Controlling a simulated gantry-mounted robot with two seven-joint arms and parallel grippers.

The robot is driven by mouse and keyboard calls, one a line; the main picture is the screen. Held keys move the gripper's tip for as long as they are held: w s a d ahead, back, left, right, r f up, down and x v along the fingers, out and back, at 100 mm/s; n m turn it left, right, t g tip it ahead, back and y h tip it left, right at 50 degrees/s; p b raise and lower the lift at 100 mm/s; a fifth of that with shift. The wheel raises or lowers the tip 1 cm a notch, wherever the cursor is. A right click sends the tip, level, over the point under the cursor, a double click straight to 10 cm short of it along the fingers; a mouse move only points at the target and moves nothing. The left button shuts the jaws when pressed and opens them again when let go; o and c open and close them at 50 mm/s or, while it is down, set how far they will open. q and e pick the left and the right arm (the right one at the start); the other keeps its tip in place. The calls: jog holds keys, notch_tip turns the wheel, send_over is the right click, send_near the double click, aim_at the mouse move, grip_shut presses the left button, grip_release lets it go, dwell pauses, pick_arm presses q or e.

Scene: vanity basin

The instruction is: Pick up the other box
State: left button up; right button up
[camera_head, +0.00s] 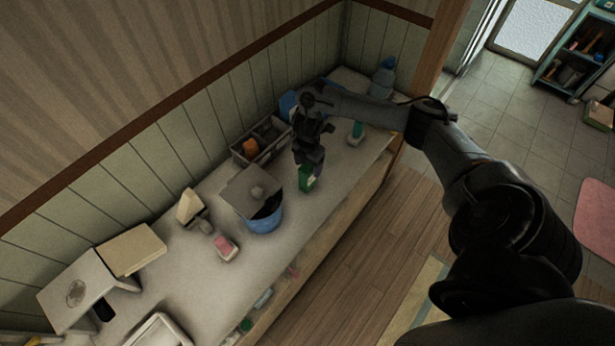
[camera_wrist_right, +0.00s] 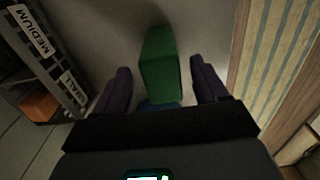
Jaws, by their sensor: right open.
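A green box (camera_head: 306,181) stands on the counter near its front edge. My right gripper (camera_head: 308,160) is above it, pointing down, and partly covers it in the head view. In the right wrist view the green box (camera_wrist_right: 161,64) lies between the two spread fingers of my right gripper (camera_wrist_right: 160,76), with a gap on each side. The gripper is open and empty. A small green and white item (camera_head: 356,132) stands farther back on the counter; I cannot tell if it is a box. My left gripper is not in view.
A labelled grey organizer (camera_head: 243,158) holding an orange item (camera_head: 250,146) stands against the wall. A blue tub (camera_head: 264,225) with a grey square lid (camera_head: 248,186) stands left of the green box. A pink-topped item (camera_head: 225,246) and a tan box (camera_head: 131,249) are farther left.

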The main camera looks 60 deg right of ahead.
jog(key=f, duration=0.3)
jog(key=shift+s+a+f+p, duration=0.1)
jog(key=shift+a+f+p, duration=0.1)
jog(key=shift+a+p, duration=0.1)
jog(key=shift+f, duration=0.6)
jog(key=c, duration=1.3)
jog(key=shift+r, duration=0.1)
